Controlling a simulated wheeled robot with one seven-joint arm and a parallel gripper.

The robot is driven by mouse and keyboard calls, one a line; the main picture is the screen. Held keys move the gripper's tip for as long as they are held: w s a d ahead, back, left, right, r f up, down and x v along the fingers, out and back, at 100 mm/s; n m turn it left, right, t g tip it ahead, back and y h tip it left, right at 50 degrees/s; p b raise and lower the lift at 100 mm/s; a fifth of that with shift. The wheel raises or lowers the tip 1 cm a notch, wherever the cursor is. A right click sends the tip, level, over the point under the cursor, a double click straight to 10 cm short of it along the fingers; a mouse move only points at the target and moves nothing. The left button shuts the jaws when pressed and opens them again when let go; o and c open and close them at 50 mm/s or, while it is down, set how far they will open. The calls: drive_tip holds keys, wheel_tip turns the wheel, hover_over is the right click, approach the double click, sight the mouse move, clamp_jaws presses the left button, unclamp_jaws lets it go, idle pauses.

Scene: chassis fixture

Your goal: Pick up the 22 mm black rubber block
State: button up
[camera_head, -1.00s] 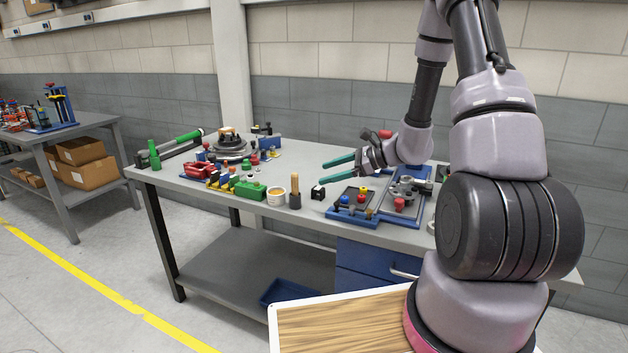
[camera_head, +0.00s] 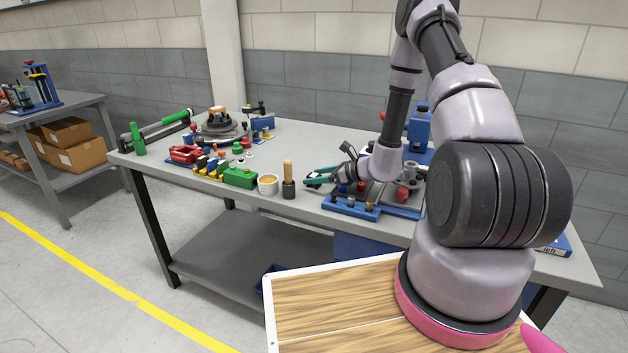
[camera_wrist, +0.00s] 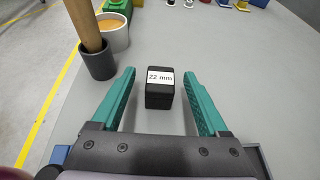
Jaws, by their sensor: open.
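The black block (camera_wrist: 159,96) stands on the grey table top in the wrist view, with a white label reading "22 mm" on its top. My gripper (camera_wrist: 160,90) is open, with one green finger on each side of the block and a gap to each. The fingertips reach about level with the block's far side, and nothing is held. In the head view my gripper (camera_head: 314,179) is low over the table's front part, and the block is hidden or too small to tell there.
A wooden-handled tool in a dark holder (camera_wrist: 99,65) and a white cup with orange contents (camera_wrist: 115,40) stand left of my gripper. A blue fixture tray (camera_head: 345,210) lies to its right in the head view. The table (camera_wrist: 240,70) right of the block is clear.

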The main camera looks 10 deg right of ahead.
drive_tip(key=x, duration=0.4)
drive_tip(key=shift+w+a, duration=0.25)
clamp_jaws()
drive_tip(key=shift+r, duration=0.1)
